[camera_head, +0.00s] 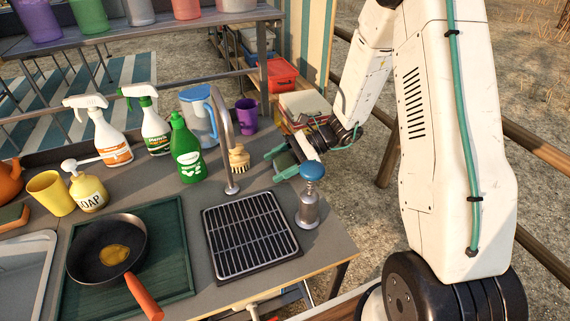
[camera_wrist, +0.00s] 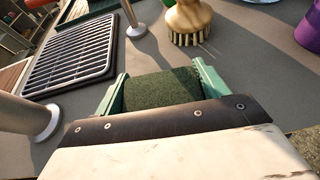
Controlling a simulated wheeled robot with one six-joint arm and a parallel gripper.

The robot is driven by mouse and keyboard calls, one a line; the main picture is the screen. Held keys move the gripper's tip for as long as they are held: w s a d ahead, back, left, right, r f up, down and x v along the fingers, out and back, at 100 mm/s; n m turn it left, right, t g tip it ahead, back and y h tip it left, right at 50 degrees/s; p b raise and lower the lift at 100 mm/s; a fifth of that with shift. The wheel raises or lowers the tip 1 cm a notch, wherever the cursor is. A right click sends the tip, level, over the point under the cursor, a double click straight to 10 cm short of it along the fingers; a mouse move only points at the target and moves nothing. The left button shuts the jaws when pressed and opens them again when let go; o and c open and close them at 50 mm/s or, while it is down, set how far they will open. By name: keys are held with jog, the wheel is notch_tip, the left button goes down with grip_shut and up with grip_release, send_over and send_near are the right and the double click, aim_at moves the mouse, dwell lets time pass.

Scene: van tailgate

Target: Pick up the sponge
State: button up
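The sponge is a dark green, rough-faced block (camera_wrist: 160,92) between the two green fingers of my gripper (camera_wrist: 160,80) in the wrist view. Both fingers appear to lie against its sides, with no clear gap. In the head view my gripper (camera_head: 286,160) is at the right back of the counter, right of the scrub brush, with the dark block (camera_head: 285,161) between its fingers. The lower part of the sponge is hidden in the wrist view. I cannot tell whether it touches the counter.
The scrub brush (camera_head: 239,159), tap (camera_head: 231,178) and purple mug (camera_head: 246,115) are close by. A black drain rack (camera_head: 248,235) and a pan (camera_head: 105,248) lie further left.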

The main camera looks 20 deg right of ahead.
aim_at(279, 161)
jog(key=c, duration=0.4)
jog(key=shift+c, duration=0.2)
notch_tip(279, 161, up, 10)
jog(key=shift+f, duration=0.1)
jog(key=w+d+m+t+h, duration=0.5)
jog(key=w+m+t+h, duration=0.4)
jog(key=w+m+t, duration=0.2)
jog(key=shift+w+f+m+t, duration=0.35)
jog(key=shift+w+m, duration=0.4)
jog(key=shift+m, duration=0.65)
